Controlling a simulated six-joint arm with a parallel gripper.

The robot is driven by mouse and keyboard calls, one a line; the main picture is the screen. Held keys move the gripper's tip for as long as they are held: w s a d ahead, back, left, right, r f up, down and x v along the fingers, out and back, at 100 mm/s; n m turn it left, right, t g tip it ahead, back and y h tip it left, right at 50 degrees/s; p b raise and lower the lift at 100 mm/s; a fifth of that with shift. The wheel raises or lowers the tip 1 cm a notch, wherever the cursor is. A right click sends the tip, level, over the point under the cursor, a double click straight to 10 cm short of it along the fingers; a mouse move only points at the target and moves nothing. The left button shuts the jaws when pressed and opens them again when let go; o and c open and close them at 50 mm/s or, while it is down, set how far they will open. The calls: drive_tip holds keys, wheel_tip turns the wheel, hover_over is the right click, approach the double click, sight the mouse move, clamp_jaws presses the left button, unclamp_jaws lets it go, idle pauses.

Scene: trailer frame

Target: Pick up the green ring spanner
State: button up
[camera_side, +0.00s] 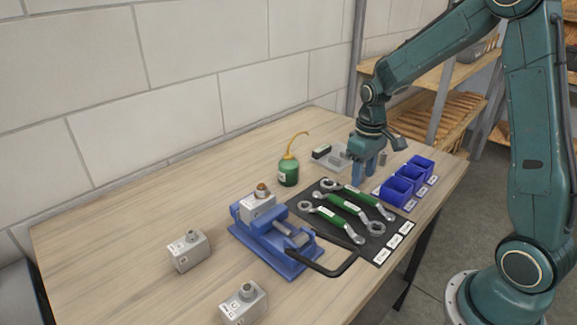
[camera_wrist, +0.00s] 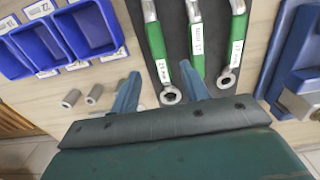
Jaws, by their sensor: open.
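Three green-handled spanners lie side by side on a black mat (camera_side: 327,238): a far one (camera_side: 362,197), a middle one (camera_side: 342,203) and a near one (camera_side: 329,216). Ring-shaped ends show on more than one. Their white labels are too small to read surely, so I cannot tell which is the ring spanner. My gripper (camera_side: 365,174) is open and empty, pointing down above the table by the mat's far edge, near the far spanner. In the wrist view the gripper (camera_wrist: 160,84) has a spanner's ring end (camera_wrist: 171,95) showing between its fingers; the right finger partly covers another spanner.
Blue bins (camera_side: 397,190) stand right of the mat, with small grey cylinders (camera_wrist: 71,98) nearby. A blue vise (camera_side: 270,243) holding a grey block stands left of the mat. A green oil can (camera_side: 288,173) stands behind. Two grey blocks (camera_side: 188,251) (camera_side: 243,304) sit front left.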

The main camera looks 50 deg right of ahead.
sight(360, 193)
drive_tip(key=shift+f, duration=0.3)
drive_tip(key=shift+s+f, duration=0.1)
drive_tip(key=shift+f, duration=2.5)
clamp_jaws()
